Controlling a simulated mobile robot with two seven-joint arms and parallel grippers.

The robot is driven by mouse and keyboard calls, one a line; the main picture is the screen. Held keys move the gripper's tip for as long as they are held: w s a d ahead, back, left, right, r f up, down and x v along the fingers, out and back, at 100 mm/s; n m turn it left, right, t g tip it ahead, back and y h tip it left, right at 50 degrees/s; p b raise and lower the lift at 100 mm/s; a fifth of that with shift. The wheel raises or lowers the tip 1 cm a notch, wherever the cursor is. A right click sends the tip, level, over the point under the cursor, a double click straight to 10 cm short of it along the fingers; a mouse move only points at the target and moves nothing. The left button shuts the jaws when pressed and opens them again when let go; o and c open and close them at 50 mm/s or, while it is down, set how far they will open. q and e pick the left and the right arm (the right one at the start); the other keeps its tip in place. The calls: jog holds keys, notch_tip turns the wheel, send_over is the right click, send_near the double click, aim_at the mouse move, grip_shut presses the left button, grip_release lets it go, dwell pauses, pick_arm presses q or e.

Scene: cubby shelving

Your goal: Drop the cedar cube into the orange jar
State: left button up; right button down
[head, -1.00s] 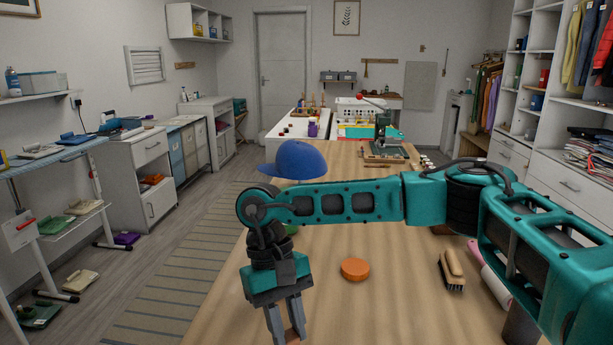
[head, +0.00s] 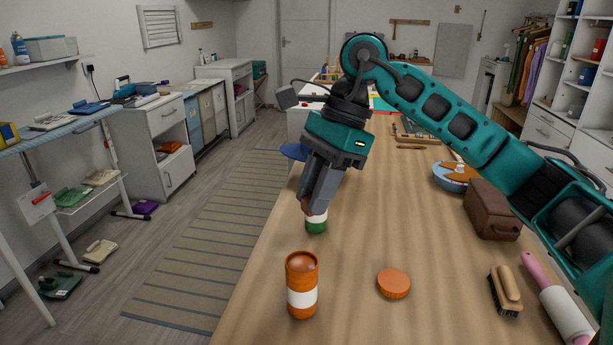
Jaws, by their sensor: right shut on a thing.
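The orange jar (head: 301,277) stands upright on the wooden table in the lower middle of the head view, with a white band around it. Its top looks uncovered. My right gripper (head: 311,203) is above and behind the jar in the picture, pointing down. It is shut on the cedar cube (head: 307,208), a small brown piece at the fingertips, mostly hidden by the fingers. The cube is apart from the orange jar. My left gripper is out of view.
A green jar (head: 316,226) with a white band stands just behind the held cube in the picture. An orange lid (head: 393,284) lies right of the orange jar. A brush (head: 505,290), rolling pin (head: 558,302) and brown box (head: 490,211) are at the right. The table's left edge is close to the jars.

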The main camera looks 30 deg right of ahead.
jog(key=shift+f, duration=0.35)
notch_tip(320, 180, down, 5)
jog(key=b, duration=0.3)
jog(key=c, duration=1.3)
grip_release()
jog(key=o, duration=0.5)
jog(key=shift+c, duration=0.2)
